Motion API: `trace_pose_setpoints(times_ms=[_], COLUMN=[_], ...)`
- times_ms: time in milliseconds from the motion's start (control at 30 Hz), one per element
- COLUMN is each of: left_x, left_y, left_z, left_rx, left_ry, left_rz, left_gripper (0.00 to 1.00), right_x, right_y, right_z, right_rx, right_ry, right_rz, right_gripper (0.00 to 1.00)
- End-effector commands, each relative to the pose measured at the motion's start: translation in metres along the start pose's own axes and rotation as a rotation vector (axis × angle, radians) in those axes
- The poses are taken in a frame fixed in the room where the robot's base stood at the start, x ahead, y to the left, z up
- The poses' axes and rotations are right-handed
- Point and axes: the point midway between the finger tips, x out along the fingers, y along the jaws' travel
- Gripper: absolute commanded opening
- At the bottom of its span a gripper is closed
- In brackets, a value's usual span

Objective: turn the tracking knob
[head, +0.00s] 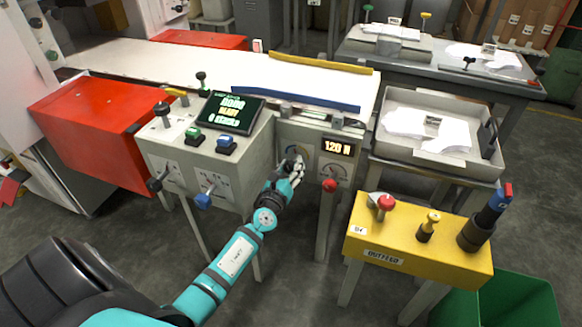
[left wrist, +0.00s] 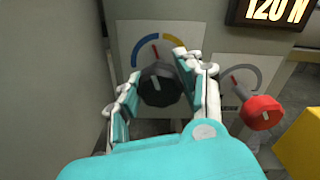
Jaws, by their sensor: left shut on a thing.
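The tracking knob, a black round knob (left wrist: 160,82) with a pale mark, sits in front of a white dial plate (left wrist: 132,36) with a blue and yellow arc. The red needle on that plate tilts slightly left of upright. My left gripper (left wrist: 156,88) is shut on this knob, with one finger on each side of it. In the head view my left gripper (head: 294,168) reaches the front of the grey panel and hides most of the knob. My right gripper is in neither view.
A red knob (head: 329,185) sticks out close to the right of my left gripper, under a "120 N" display (head: 338,148). A grey control box with a screen (head: 231,110) stands to the left. A yellow outfeed stand (head: 420,262) is at the right front.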

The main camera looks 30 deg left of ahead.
Motion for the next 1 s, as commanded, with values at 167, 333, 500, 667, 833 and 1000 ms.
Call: trace_pose_setpoints(times_ms=[167, 333, 500, 667, 833, 1000], left_x=[0.000, 0.000, -0.002, -0.018, -0.055, -0.090], left_y=[0.000, 0.000, 0.000, 0.000, 0.001, 0.001], left_z=[-0.001, -0.001, -0.001, -0.002, -0.002, -0.001], left_rx=[0.001, 0.001, 0.001, 0.000, 0.002, 0.004], left_ry=[0.002, 0.001, 0.001, 0.003, 0.004, 0.004], left_rz=[0.000, 0.000, 0.000, 0.000, 0.000, 0.000], left_gripper=[0.56, 0.63, 0.63, 0.63, 0.63, 0.63], right_x=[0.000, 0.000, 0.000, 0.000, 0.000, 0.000], right_y=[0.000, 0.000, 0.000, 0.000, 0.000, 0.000], right_z=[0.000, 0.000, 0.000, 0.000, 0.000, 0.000], right_rx=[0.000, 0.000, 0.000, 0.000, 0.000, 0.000], right_ry=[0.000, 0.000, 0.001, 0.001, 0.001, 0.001], right_rz=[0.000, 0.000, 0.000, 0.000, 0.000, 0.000], right_gripper=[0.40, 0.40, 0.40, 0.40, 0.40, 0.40])
